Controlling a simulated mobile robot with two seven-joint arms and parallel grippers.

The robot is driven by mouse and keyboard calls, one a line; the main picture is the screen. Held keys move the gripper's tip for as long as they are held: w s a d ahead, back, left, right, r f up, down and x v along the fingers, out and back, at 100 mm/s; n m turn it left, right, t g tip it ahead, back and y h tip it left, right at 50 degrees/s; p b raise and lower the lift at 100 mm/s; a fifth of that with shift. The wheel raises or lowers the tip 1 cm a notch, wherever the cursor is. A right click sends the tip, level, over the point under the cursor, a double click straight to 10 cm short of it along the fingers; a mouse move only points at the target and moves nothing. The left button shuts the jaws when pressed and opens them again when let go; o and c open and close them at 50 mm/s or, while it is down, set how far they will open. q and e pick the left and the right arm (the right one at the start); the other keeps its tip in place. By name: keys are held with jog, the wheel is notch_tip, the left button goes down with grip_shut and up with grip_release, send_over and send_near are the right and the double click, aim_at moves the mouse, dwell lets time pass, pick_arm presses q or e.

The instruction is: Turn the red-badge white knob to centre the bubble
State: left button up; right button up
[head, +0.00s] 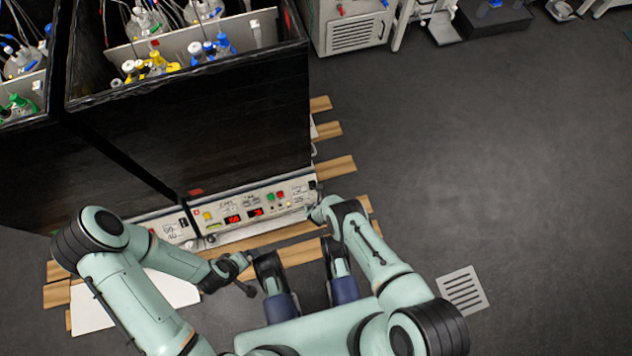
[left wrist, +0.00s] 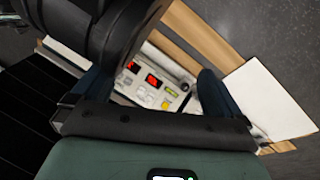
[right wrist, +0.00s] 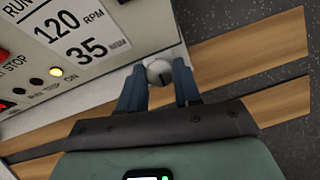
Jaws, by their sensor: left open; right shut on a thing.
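In the right wrist view a round white knob (right wrist: 158,73) with a dark mark sits between the fingers of my right gripper (right wrist: 159,84), at the edge of the control panel. My right gripper is shut on it. In the head view the gripper and wrist hide the knob at the panel's right end. I see no red badge on this knob. A small yellow-green strip (left wrist: 168,91) shows on the panel in the left wrist view, also in the head view (head: 213,226); no bubble can be made out.
The control panel (head: 232,217) has red displays, coloured buttons and labels, under a black shaker cabinet (head: 220,130) holding flasks. Wooden slats (head: 335,168) lie beneath and beside it. A white sheet (head: 95,312) lies left. Open floor lies right, with a grate (head: 462,290).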

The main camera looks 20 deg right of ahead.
jog(key=n+y+p, duration=0.1)
jog(key=n, duration=0.1)
jog(key=shift+d+n+p, duration=0.15)
jog(key=shift+n+p, duration=0.25)
jog(key=shift+n, duration=0.4)
jog(key=shift+n+y+p, duration=0.3)
jog(key=shift+n+y, duration=0.2)
jog(key=shift+n, duration=0.2)
pick_arm(q)
jog(key=shift+t, duration=0.4)
jog(key=shift+w+d+r, duration=0.2)
jog(key=shift+w+r, duration=0.05)
jog(key=shift+r, duration=0.45)
jog(key=shift+w+d+r, duration=0.25)
jog(key=shift+w+r, duration=0.05)
jog(key=shift+r, duration=0.35)
jog(key=shift+w+d+r, duration=0.2)
jog(key=shift+w+r, duration=0.05)
jog(key=shift+r, duration=0.45)
pick_arm(e)
jog(key=shift+d+n+g+y, duration=0.1)
jog(key=shift+n+g+y, duration=0.25)
jog(key=shift+n, duration=0.85)
jog(key=o, duration=1)
jog(key=shift+o, duration=0.2)
